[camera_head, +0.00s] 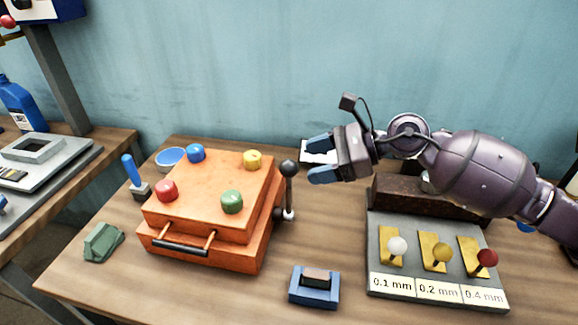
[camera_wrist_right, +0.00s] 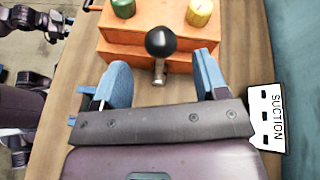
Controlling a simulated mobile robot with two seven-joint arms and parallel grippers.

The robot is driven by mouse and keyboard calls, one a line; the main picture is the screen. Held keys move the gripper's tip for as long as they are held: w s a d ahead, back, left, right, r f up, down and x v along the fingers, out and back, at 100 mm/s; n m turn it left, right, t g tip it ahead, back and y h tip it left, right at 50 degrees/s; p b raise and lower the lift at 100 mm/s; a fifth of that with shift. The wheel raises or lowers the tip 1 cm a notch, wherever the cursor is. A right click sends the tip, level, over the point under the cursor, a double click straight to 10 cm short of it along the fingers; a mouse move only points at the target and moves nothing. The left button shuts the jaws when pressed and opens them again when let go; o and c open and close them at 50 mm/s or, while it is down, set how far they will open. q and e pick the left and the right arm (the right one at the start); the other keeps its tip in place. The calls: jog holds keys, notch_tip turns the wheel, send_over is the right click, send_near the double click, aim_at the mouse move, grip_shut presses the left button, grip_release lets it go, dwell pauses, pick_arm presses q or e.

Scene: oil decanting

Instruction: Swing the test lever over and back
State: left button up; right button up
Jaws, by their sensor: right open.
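The test lever stands upright on the right side of the orange box (camera_head: 213,195). It has a black ball knob (camera_head: 289,168) on a dark shaft, over a metal pivot. In the right wrist view the knob (camera_wrist_right: 161,41) sits ahead of the fingers, between their lines and apart from both. My right gripper (camera_head: 321,160) is open and empty, a little to the right of the knob, with its blue fingers pointing left. A dark arm part, probably my left arm (camera_wrist_right: 50,20), shows at the corner of the right wrist view; its jaws are unclear.
Red, blue, yellow and green caps (camera_head: 232,202) top the box. A gauge block (camera_head: 437,285) with three coloured knobs stands at the right. A blue holder (camera_head: 315,287) lies at the front. A SUCTION label (camera_wrist_right: 268,117) is beside my right finger.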

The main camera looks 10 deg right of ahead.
aim_at(289, 168)
jog(key=x, duration=0.5)
jog(key=shift+w+a+f, duration=0.1)
jog(key=shift+a+f, duration=0.1)
jog(key=shift+a, duration=0.25)
jog(key=shift+c, duration=0.4)
grip_shut()
